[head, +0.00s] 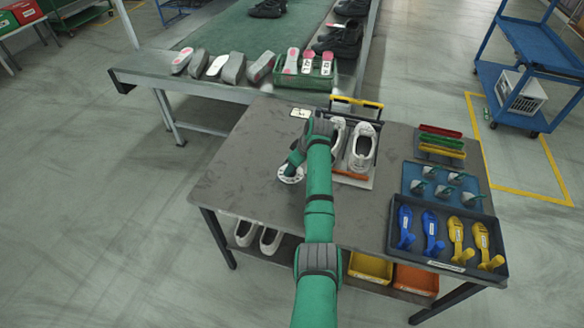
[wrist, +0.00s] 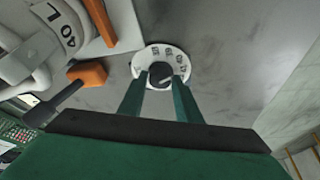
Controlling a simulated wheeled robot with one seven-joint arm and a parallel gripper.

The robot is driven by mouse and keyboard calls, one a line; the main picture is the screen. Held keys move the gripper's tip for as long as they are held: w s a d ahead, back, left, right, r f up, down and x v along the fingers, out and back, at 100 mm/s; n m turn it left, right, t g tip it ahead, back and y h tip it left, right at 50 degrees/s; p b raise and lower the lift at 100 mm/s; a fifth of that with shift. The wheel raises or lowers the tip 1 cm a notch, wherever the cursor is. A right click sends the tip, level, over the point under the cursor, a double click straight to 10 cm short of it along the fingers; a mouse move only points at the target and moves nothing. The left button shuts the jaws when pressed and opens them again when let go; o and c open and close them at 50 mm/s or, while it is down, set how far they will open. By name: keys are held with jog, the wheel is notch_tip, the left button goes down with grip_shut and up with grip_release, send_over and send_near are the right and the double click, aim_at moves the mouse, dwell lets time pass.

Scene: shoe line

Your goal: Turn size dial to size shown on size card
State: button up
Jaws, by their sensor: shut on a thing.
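The size dial (head: 290,174) is a white disc lying on the grey table, left of my arm. In the wrist view the dial (wrist: 148,52) shows printed numbers around a dark round knob (wrist: 160,72). My gripper (wrist: 161,82) is shut on the knob, with one green finger on each side; it also shows in the head view (head: 291,168), partly covering the disc. I cannot tell which number the knob points to. A small white card (head: 300,113) in a dark frame lies near the table's back edge, perhaps the size card; its print is too small to read.
White shoes (head: 362,148) stand right of my arm; a shoe in the wrist view (wrist: 60,25) reads 40 L. A dark tray (head: 470,212) of blue and yellow tools sits at the front right. The conveyor (head: 228,91) carries soles behind the table. The table's left side is clear.

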jog(key=shift+a+n, duration=0.15)
jog(key=shift+n, duration=0.25)
jog(key=shift+c, duration=0.2)
jog(key=o, duration=1.1)
jog(key=shift+c, duration=0.2)
jog(key=shift+w+r, duration=0.1)
jog(key=shift+r, duration=0.05)
jog(key=v, duration=1)
jog(key=shift+d+r, duration=0.2)
jog(key=shift+d, duration=0.05)
